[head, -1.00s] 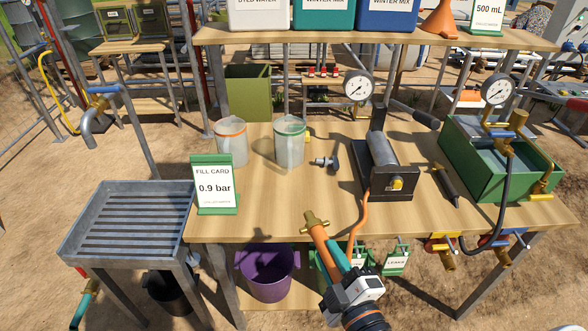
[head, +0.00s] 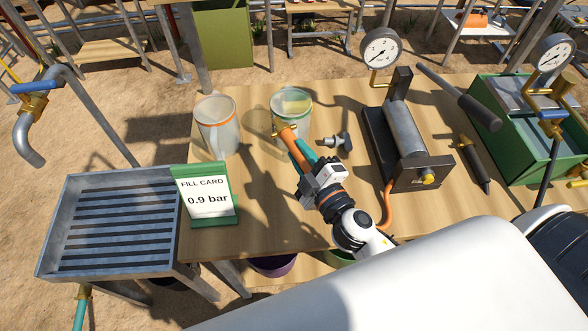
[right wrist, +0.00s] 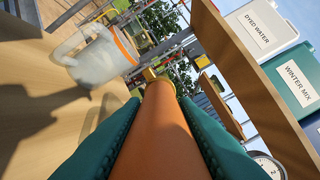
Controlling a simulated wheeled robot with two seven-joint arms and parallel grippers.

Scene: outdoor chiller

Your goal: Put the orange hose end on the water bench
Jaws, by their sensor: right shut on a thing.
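My right gripper (head: 303,157), with teal fingers, is shut on the orange hose end (head: 288,138). The hose end has a brass fitting at its tip and points away from me, over the wooden water bench (head: 262,185). In the head view its tip overlaps the green-rimmed clear jug (head: 291,112); I cannot tell if they touch. In the right wrist view the orange hose end (right wrist: 160,135) runs forward between both fingers, its brass tip at the far end. Whether it rests on the bench is unclear. My left gripper is not in view.
An orange-rimmed jug (head: 218,128) stands left of the tip, and a fill card reading 0.9 bar (head: 208,195) at the front left. A hand pump (head: 408,135) with a gauge (head: 381,50) and a green tank (head: 515,140) are to the right. A slatted tray (head: 115,220) adjoins at left.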

